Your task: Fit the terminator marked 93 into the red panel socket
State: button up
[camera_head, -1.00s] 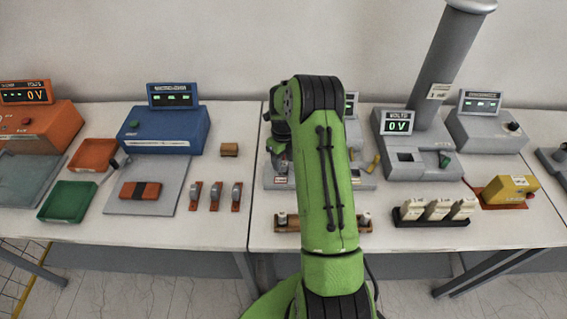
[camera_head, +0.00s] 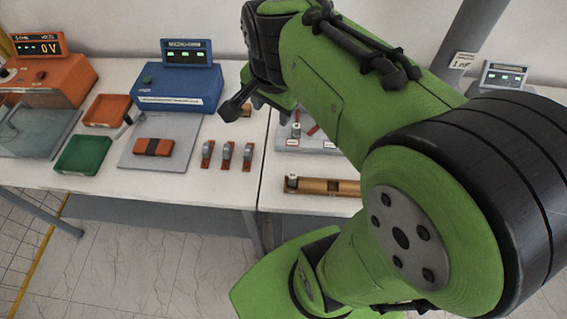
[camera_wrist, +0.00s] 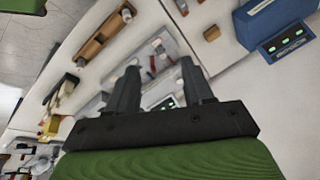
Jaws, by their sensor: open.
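A brown wooden rack (camera_head: 335,187) lies near the front edge of the right table. A small light-topped cylinder (camera_head: 292,182) stands in its left end; the wrist view shows one at each end of the rack (camera_wrist: 98,36). Behind it is a grey panel (camera_head: 290,143), partly hidden by my arm, with a light-topped cylinder (camera_head: 296,130) and a red part (camera_head: 312,130) on it. No number 93 is legible, and I cannot tell which socket is red. My gripper (camera_wrist: 160,68) is open and empty above the panel area, its fingers apart; the head view shows it (camera_head: 243,104).
Left stand a blue instrument (camera_head: 182,88), an orange meter (camera_head: 50,78), red (camera_head: 107,110) and green (camera_head: 83,154) trays, and several lever switches (camera_head: 227,154). My arm hides most of the right table; the wrist view shows a dark tray of pale blocks (camera_wrist: 62,92) there.

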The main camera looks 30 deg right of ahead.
jog(key=s+a+f+n+t+y, duration=0.1)
jog(key=s+a+n, duration=0.4)
jog(key=s+n, duration=0.7)
jog(key=shift+a+n+t, duration=0.15)
jog(key=shift+n+t, duration=0.25)
jog(key=shift+t, duration=0.2)
notch_tip(320, 180, down, 2)
jog(key=shift+b, duration=1)
jog(key=shift+s, duration=0.1)
